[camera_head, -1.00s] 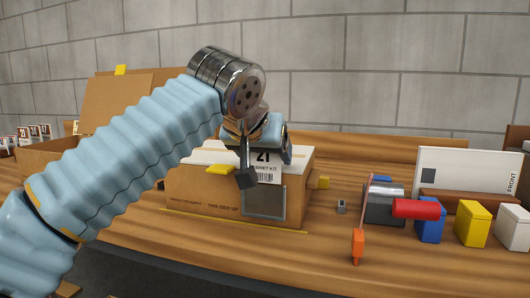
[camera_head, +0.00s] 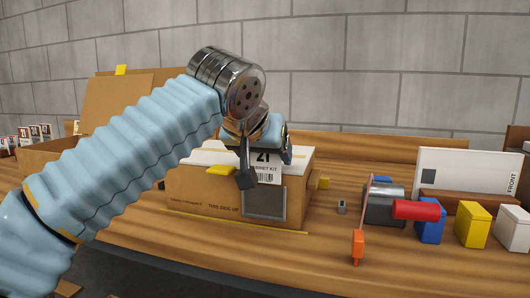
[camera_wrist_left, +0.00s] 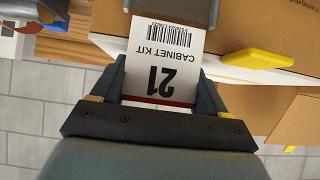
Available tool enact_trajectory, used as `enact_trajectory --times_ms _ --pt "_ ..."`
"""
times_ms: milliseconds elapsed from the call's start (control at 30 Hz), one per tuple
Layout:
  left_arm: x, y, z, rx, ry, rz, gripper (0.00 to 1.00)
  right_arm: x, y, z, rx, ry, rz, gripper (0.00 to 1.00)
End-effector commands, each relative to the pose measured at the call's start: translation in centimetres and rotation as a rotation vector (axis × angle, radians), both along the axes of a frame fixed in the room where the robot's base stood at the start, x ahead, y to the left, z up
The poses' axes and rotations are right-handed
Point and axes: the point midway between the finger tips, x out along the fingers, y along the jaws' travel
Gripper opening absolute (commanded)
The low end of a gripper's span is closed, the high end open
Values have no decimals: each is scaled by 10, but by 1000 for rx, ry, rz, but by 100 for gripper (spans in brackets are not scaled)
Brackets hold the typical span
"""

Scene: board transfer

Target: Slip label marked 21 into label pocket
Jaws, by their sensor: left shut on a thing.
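The label marked 21 (camera_head: 266,169) is white with "CABINET KIT" and a barcode. It hangs from my left gripper (camera_head: 258,160), which is shut on its upper edge. In the left wrist view the label (camera_wrist_left: 160,62) shows upside down between the fingers (camera_wrist_left: 155,95). A cardboard box (camera_head: 200,195) with a white top stands behind and below it. The label pocket (camera_head: 264,203) is a grey-framed rectangle on the box's front face. The label's lower edge appears just above the pocket in the head view; whether it touches or enters the pocket I cannot tell. My right gripper is out of view.
Several other labels (camera_head: 35,132) stand at far left.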

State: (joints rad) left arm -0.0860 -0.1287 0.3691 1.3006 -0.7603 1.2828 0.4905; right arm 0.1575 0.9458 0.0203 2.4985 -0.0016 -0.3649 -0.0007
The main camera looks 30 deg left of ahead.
Motion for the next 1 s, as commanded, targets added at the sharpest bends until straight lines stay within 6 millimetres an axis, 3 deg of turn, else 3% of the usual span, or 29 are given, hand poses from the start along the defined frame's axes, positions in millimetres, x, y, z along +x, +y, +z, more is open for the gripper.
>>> enact_trajectory --times_ms 1000 --pt "3 1 3 0 0 0 32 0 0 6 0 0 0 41"
